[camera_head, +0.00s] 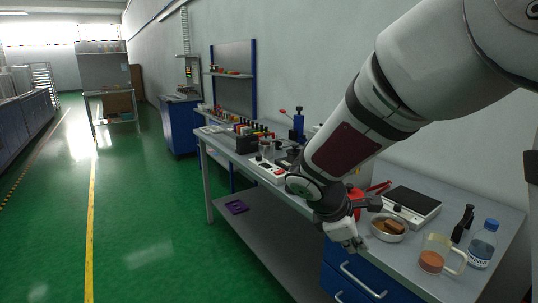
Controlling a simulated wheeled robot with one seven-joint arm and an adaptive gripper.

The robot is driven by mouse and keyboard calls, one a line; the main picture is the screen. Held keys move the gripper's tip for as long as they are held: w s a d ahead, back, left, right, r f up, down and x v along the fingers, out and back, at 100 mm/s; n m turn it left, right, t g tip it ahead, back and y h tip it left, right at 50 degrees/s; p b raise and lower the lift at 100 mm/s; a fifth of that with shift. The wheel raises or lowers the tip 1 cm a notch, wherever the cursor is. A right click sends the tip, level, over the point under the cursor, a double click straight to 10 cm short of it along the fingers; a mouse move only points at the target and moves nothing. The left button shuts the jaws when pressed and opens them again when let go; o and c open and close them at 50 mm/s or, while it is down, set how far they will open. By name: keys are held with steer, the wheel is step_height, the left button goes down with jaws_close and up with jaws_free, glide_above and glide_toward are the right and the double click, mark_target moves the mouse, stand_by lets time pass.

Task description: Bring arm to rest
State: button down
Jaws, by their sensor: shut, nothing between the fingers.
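My arm reaches in from the upper right and hangs down over the front edge of the workbench (400,250). My gripper (353,246) is at its lower end, shut and empty, pointing down in front of the blue drawers (365,285). It is left of a round metal dish (389,229) holding a brown block. The gripper appears apart from the dish. The arm hides part of the bench behind it.
Right of the dish stand a clear cup (437,255) with orange contents and a water bottle (483,243). A scale (412,203) and a red-handled tool (376,188) lie behind. Small items crowd the bench's far end. The green floor (150,220) at left is open.

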steer(key=s+r+m+y+p, duration=0.2)
steer(key=s+r+m, duration=0.3)
steer(key=s, duration=0.4)
steer(key=s+r+m+y+p, duration=0.2)
steer(key=s+r+m, duration=0.3)
steer(key=s, duration=0.5)
steer(key=s+r+m+t+y+p, duration=0.1)
steer(key=s+r+m+y+p, duration=0.1)
steer(key=s+r+m, duration=0.4)
steer(key=s+r+p, duration=0.1)
steer(key=s, duration=0.3)
steer(key=shift+d+r+p, duration=0.2)
steer(key=shift+p, duration=0.15)
steer(key=shift+s, duration=0.1)
